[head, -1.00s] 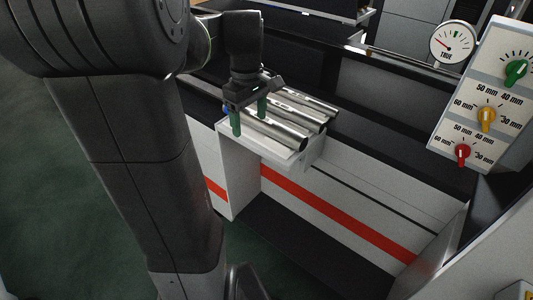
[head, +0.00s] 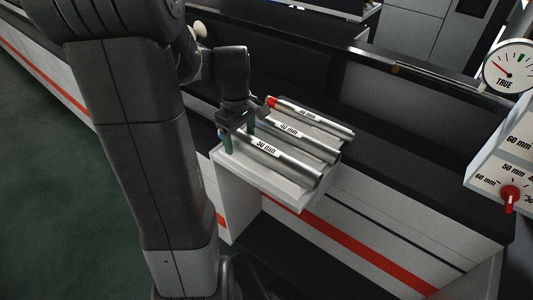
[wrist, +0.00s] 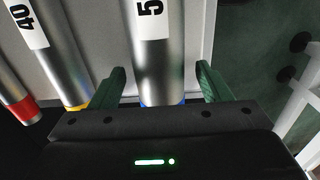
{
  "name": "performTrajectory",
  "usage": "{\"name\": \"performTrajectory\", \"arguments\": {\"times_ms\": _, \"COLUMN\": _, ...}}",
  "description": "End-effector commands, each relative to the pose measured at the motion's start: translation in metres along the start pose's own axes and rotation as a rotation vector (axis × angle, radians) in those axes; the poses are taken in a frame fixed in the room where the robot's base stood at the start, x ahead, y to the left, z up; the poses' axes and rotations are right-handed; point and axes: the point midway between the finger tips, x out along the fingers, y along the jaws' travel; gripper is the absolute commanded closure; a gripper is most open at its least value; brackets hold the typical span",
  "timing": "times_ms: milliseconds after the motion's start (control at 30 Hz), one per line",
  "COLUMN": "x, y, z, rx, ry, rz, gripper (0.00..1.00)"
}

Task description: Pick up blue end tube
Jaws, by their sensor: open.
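The blue end tube (wrist: 160,60) is a silver cylinder with a white label, "50 mm" in the head view. Its blue band (wrist: 162,105) shows close to my gripper's body in the wrist view. In the head view it is the nearest tube (head: 283,164) on the white rack. My gripper (wrist: 163,82) is open, with one green finger on each side of this tube near its blue end. Gaps show between the fingers and the tube. In the head view my gripper (head: 239,136) is over the tube's left end, hiding the blue band.
A yellow end tube (wrist: 62,60) labelled 40 lies beside it, close to one finger. A red end tube (head: 312,116) lies beyond. The white rack (head: 262,188) juts from a long counter. A dial gauge (head: 509,68) and a knob panel (head: 497,165) stand at the right.

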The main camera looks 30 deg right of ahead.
Motion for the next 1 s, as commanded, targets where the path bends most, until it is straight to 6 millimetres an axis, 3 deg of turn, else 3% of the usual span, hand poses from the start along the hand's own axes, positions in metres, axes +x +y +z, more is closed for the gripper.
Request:
{"name": "performTrajectory", "arguments": {"times_ms": 67, "x": 0.0, "y": 0.0, "z": 0.0, "rx": 0.0, "ry": 0.0, "rz": 0.0, "gripper": 0.33}}
{"name": "performTrajectory", "arguments": {"times_ms": 300, "x": -0.001, "y": 0.0, "z": 0.0, "rx": 0.0, "ry": 0.0, "rz": 0.0, "gripper": 0.8}}
{"name": "performTrajectory", "arguments": {"times_ms": 367, "x": -0.001, "y": 0.0, "z": 0.0, "rx": 0.0, "ry": 0.0, "rz": 0.001, "gripper": 0.89}}
{"name": "performTrajectory", "arguments": {"times_ms": 667, "x": -0.011, "y": 0.001, "z": -0.001, "rx": 0.0, "ry": 0.002, "rz": 0.002, "gripper": 0.89}}
{"name": "performTrajectory", "arguments": {"times_ms": 1000, "x": -0.077, "y": 0.001, "z": -0.001, "rx": 0.0, "ry": 0.003, "rz": 0.004, "gripper": 0.89}}
